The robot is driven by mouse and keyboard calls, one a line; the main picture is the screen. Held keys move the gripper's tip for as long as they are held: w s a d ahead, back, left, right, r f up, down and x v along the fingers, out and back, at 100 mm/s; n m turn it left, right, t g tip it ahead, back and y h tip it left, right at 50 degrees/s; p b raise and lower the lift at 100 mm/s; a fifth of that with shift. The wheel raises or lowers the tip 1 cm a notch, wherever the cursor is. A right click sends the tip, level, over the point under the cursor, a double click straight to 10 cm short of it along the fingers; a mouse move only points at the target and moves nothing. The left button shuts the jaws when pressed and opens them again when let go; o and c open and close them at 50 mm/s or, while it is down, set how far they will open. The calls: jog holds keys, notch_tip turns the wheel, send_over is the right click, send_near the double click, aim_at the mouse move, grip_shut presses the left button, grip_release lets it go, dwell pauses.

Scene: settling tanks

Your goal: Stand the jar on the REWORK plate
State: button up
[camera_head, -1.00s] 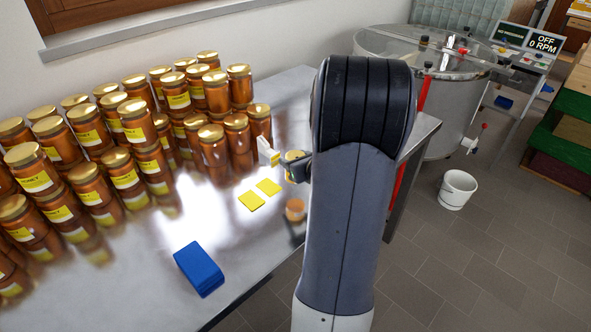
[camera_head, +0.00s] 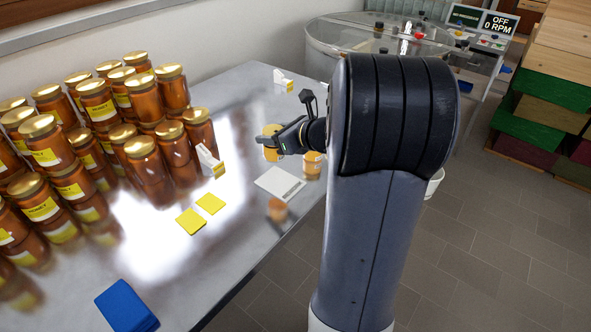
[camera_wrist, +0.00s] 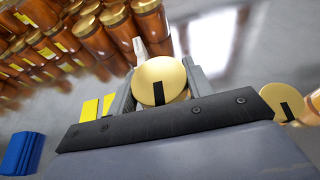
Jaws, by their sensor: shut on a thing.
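My gripper (camera_head: 274,139) is shut on a small amber jar (camera_head: 271,154) with a gold lid, held upright above the steel table. In the wrist view the jar's lid (camera_wrist: 160,75), with a black mark, sits between my gripper's fingers (camera_wrist: 161,88). A white plate (camera_head: 279,184) with dark print lies flat on the table, in front of and slightly right of the held jar in the head view; its lettering is too small to read. A second jar (camera_head: 313,164) stands just right of the plate, partly near my arm; its marked lid (camera_wrist: 283,101) shows in the wrist view.
Stacked honey jars (camera_head: 145,160) crowd the table's left side. The table's right edge is close to the plate. A steel tank (camera_head: 370,50) stands behind.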

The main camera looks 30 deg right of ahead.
notch_tip(320, 180, down, 8)
jog(key=shift+f+b, duration=0.25)
jog(key=shift+b, duration=0.35)
jog(key=shift+f, duration=0.1)
jog(key=shift+f, duration=0.15)
jog(key=o, duration=1.1)
jog(key=shift+a, duration=0.1)
